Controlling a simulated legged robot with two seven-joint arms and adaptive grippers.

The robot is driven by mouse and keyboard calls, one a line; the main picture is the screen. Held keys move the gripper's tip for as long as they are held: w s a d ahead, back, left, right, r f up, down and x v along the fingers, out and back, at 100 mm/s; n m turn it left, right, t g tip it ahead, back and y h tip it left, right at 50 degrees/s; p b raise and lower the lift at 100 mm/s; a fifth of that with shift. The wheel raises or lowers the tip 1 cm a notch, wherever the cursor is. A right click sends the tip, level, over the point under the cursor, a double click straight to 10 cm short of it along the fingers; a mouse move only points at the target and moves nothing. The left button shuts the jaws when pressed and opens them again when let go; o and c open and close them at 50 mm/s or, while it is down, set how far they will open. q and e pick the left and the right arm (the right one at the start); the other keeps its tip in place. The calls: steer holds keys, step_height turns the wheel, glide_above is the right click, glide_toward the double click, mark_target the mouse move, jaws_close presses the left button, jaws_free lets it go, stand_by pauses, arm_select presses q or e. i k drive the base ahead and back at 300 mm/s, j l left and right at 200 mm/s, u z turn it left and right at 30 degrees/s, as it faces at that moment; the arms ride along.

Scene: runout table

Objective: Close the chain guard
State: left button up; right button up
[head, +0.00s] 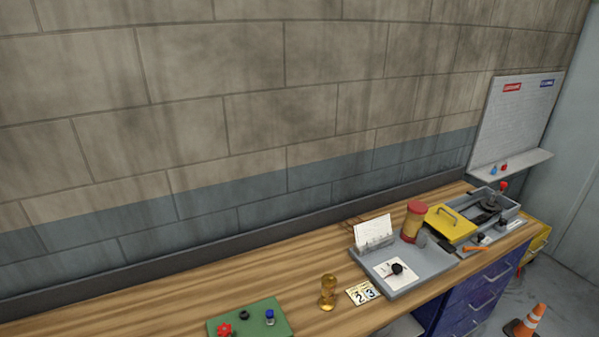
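A yellow cover with a handle (447,225), which looks like the chain guard, is at the right end of the workbench. It lies beside a grey open-topped housing (513,221), on its left side, and looks swung open. Dark mechanical parts (489,204) show uncovered inside the housing. A red knob (503,187) stands at its back. Whether the cover is hinged to the housing is too small to tell. Neither of my grippers is in view.
A grey tray (405,283) with papers and a black knob stands left of the cover, near a red-capped jar (413,221). A brass object (328,292), number cards (363,293) and a green board (248,322) lie further left.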

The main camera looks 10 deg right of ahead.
mark_target(446, 220)
steer(key=z, duration=1.4)
steer(key=i+l+u, duration=0.15)
steer(key=i+l, duration=0.85)
